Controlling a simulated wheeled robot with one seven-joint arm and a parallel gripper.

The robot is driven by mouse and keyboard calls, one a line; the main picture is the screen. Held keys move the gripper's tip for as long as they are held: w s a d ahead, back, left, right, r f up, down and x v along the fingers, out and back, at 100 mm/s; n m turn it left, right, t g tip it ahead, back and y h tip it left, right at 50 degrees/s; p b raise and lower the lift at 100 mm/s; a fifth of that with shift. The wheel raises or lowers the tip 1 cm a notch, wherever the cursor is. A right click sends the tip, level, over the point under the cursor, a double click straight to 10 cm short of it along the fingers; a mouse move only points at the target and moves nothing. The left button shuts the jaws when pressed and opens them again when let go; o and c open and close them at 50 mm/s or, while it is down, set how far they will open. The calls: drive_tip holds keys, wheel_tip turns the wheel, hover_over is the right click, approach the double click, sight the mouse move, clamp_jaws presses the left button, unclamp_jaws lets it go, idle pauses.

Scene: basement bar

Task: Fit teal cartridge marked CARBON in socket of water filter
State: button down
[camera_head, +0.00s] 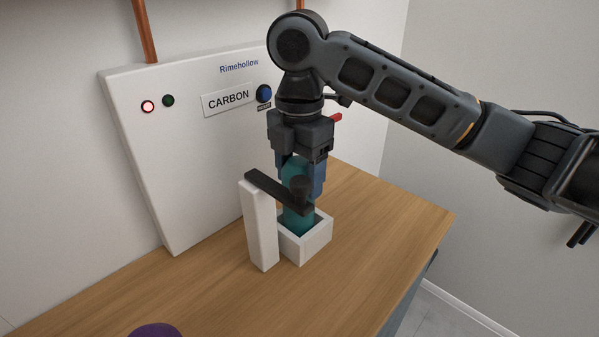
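The teal cartridge (299,220) stands upright, its lower end inside the white square socket (308,247) on the wooden counter. A black bar (274,186) on a white post (259,226) crosses in front of the cartridge and ends in a dark knob. My gripper (302,180) points down from above, its blue fingers on either side of the cartridge's upper part, seemingly closed on it. The bar and knob hide part of the grip. The cartridge's marking and how deep it sits cannot be seen. The white filter panel (190,150) carries a CARBON label (229,99).
A red lamp (148,106) glows on the panel; the green lamp (168,100) beside it is dark. A blue button (264,93) is close to my wrist. A purple object (155,331) shows at the bottom edge. The counter is clear right of the socket.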

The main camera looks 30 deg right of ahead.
drive_tip(key=shift+c, duration=0.8)
unclamp_jaws()
wheel_tip(320, 180, up, 8)
drive_tip(key=shift+f, duration=0.1)
